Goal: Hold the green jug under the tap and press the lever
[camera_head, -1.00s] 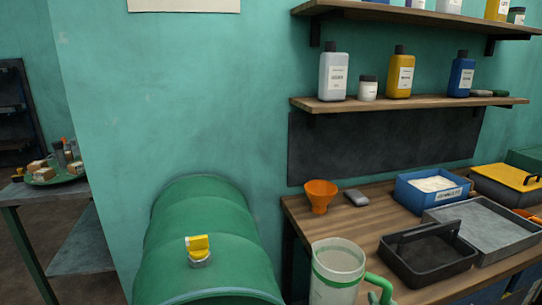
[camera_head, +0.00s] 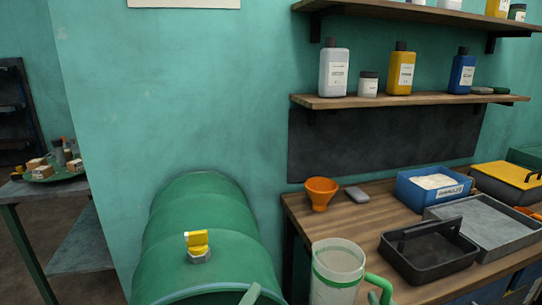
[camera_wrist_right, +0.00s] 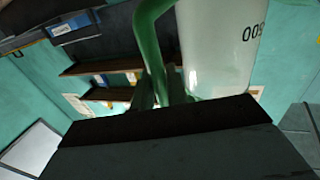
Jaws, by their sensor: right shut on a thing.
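The green jug (camera_head: 338,262), a pale translucent vessel with a green band and green handle, stands upright at the bottom of the head view; its base is cut off. My right gripper (camera_head: 378,297) is shut on its handle. In the right wrist view, the fingers (camera_wrist_right: 160,92) close around the green handle (camera_wrist_right: 148,45), beside the pale jug wall (camera_wrist_right: 215,45). A tip of my left gripper (camera_head: 250,294) shows at the bottom edge, in front of the green drum; its jaws are not visible. No tap or press lever shows clearly.
The green drum (camera_head: 205,215) lies on its side, with a yellow-topped metal fitting (camera_head: 198,244) on top. Right of it is a wooden bench (camera_head: 350,212) with an orange funnel (camera_head: 321,192), a black tray (camera_head: 428,255), a grey tray (camera_head: 490,235) and a blue bin (camera_head: 432,187).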

